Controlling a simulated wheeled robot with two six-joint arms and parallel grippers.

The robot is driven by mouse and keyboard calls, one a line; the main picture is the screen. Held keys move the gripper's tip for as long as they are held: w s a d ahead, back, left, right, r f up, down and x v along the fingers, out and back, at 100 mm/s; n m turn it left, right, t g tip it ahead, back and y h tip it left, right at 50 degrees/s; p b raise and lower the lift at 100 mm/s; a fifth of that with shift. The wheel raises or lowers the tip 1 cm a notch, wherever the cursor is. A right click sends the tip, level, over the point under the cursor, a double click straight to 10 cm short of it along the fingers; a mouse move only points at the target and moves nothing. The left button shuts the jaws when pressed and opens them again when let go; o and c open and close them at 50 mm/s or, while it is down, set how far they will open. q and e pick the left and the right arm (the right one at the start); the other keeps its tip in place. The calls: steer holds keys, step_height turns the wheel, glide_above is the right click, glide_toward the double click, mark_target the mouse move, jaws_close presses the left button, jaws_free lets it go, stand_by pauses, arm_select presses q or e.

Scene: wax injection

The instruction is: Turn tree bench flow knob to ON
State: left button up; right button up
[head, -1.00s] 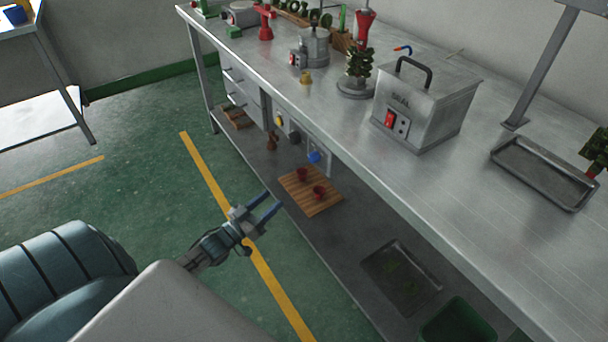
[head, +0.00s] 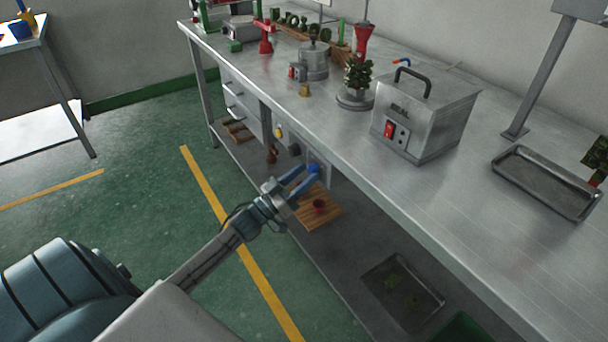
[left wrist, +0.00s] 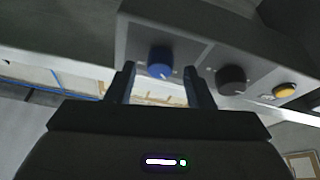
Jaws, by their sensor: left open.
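A blue knob (head: 314,168) sits on the control panel under the front edge of the metal bench (head: 330,115). In the left wrist view the blue knob (left wrist: 161,62) shows between my open fingers, with a light pointer mark; I cannot tell its labels. A dark knob (left wrist: 232,79) and a yellow button (left wrist: 284,91) are beside it on the same panel. My left gripper (head: 304,178) is open with its fingertips close to the blue knob, one on each side of it in the picture; I cannot tell whether they touch it. My right gripper is not in view.
Drawers (head: 240,98) are left of the panel. The green floor is clear.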

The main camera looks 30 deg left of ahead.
arm_select(q)
steer(key=shift+w+d, duration=0.1)
steer(key=shift+w, duration=0.15)
steer(key=c, duration=1)
